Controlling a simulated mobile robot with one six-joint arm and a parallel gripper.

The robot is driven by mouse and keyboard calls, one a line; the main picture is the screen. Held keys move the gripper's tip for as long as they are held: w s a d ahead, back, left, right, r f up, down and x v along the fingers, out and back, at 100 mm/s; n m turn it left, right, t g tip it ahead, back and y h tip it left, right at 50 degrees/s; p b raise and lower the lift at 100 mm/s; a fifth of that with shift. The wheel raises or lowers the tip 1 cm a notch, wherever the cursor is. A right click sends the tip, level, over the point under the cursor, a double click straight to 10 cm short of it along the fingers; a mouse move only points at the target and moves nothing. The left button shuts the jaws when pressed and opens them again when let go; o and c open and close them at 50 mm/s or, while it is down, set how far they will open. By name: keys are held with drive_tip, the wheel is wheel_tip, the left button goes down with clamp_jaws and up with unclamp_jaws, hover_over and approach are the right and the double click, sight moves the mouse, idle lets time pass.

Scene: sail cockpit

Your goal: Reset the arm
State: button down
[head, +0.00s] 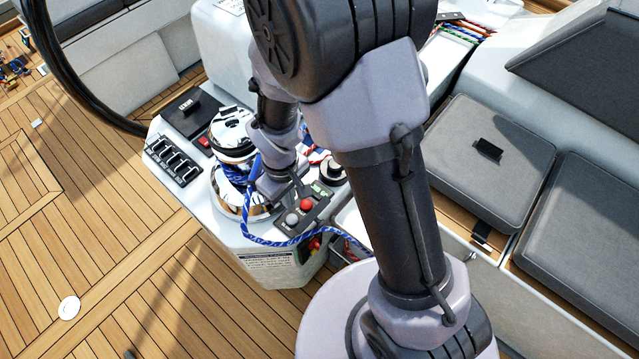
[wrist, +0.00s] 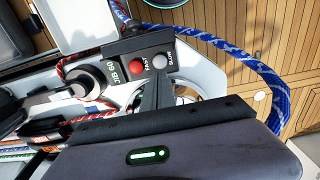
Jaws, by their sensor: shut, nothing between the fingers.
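My arm rises from its base at the lower right of the head view and bends over the cockpit console. My gripper (head: 297,186) points down just above the black control panel (head: 318,212). In the wrist view my gripper (wrist: 157,82) shows as dark closed fingers with nothing between them. The tips appear close to the panel's grey button (wrist: 160,62) and red button (wrist: 134,62); I cannot tell whether they touch. The red button (head: 306,204) also shows in the head view. My wrist partly hides the winch behind it.
A chrome winch (head: 228,196) stands beside the panel, with a blue rope (head: 249,220) looping around the panel's front. A black switch or clutch row (head: 173,160) lies to the left. Grey seat cushions (head: 490,150) lie right.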

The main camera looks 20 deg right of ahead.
idle(0.3)
wheel_tip(320, 180, up, 9)
drive_tip(key=d+m+t, duration=0.1)
drive_tip(key=d+m, duration=0.1)
drive_tip(key=m, duration=0.1)
drive_tip(key=s+d+r+m+t+y, duration=0.1)
drive_tip(key=s+r+m, duration=0.3)
drive_tip(key=r, duration=0.5)
drive_tip(key=s+d+r+m+t+y, duration=0.1)
drive_tip(key=s+d+r+m+t, duration=0.2)
drive_tip(key=s+r, duration=0.4)
wheel_tip(320, 180, up, 2)
drive_tip(key=shift+s+d+r+m+t, duration=0.2)
drive_tip(key=shift+d+m+t, duration=0.2)
drive_tip(key=shift+m, duration=0.2)
drive_tip(key=shift+f+b, duration=0.1)
drive_tip(key=shift+b, duration=0.2)
